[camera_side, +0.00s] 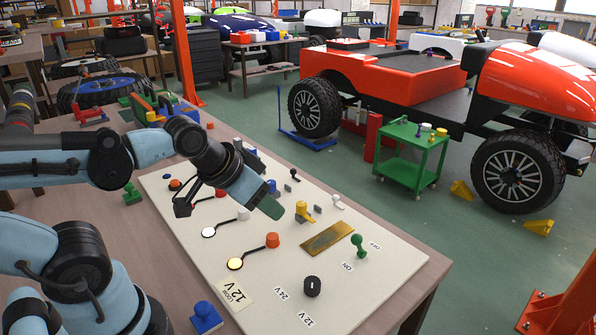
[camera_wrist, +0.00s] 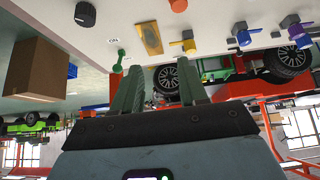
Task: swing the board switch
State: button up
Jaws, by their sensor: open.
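The white board (camera_side: 190,240) lies on the table and carries several controls. A green switch lever (camera_side: 358,245) stands near its right edge between the ON and OFF labels, its knob leaning toward the upper left; it also shows in the wrist view (camera_wrist: 119,61), left of the fingers.
A brass plate (camera_side: 327,238), a black knob (camera_side: 312,286), an orange knob (camera_side: 272,240) and a yellow valve (camera_side: 303,211) stand on the board. A blue block (camera_side: 206,317) sits at the front edge. A brown box (camera_wrist: 38,70) shows in the wrist view.

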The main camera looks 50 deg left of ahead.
jog(key=shift+c, duration=0.4)
jog(key=t, duration=0.3)
send_near(354, 238)
jog(key=x, duration=0.9)
jog(key=shift+w+f, duration=0.15)
jog(key=shift+f, duration=0.05)
jog(key=shift+r, duration=0.1)
jog(key=c, duration=0.6)
